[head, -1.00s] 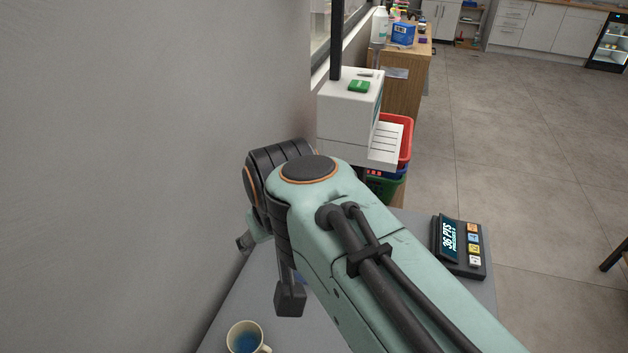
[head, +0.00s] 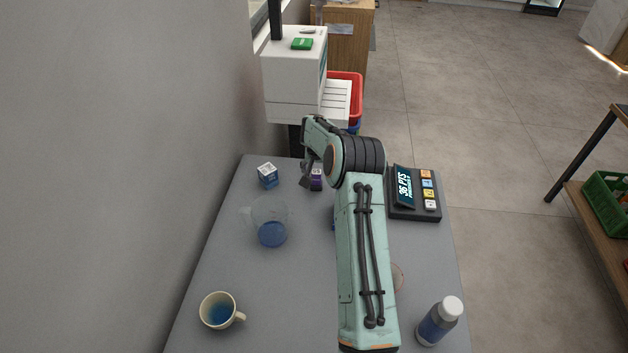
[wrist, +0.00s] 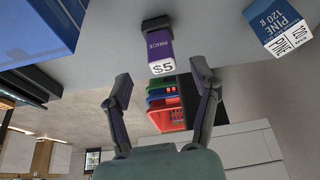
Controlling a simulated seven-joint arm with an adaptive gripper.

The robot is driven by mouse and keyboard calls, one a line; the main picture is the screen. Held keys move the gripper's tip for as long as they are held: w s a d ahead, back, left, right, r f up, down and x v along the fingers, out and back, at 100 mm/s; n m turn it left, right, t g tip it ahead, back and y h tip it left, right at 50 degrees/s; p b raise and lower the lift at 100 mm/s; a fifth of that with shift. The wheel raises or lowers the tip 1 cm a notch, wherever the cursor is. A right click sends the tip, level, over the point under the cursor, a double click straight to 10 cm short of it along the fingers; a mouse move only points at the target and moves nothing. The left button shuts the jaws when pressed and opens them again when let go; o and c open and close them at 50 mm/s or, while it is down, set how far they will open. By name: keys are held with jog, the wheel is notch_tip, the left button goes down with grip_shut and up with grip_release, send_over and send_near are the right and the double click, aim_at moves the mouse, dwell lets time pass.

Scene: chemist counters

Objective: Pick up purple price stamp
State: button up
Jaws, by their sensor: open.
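The purple price stamp (wrist: 160,46) shows in the wrist view, with a "PRICE" label and a white "$5" end. It lies ahead of my open gripper (wrist: 165,85), in line with the gap between the two fingers and apart from them. In the head view the stamp (head: 316,180) stands near the far end of the grey counter (head: 300,320), partly hidden by my gripper (head: 308,172). Nothing is between the fingers.
A blue-and-white box (head: 267,176) and a clear beaker (head: 270,228) with blue liquid stand left of the stamp. A point display (head: 414,193) stands to the right. A cup (head: 219,311) and a bottle (head: 438,322) are nearer. A wall borders the left.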

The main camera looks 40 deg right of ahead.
aim_at(316, 173)
jog(key=x, duration=0.5)
jog(key=shift+w, duration=0.1)
grip_shut()
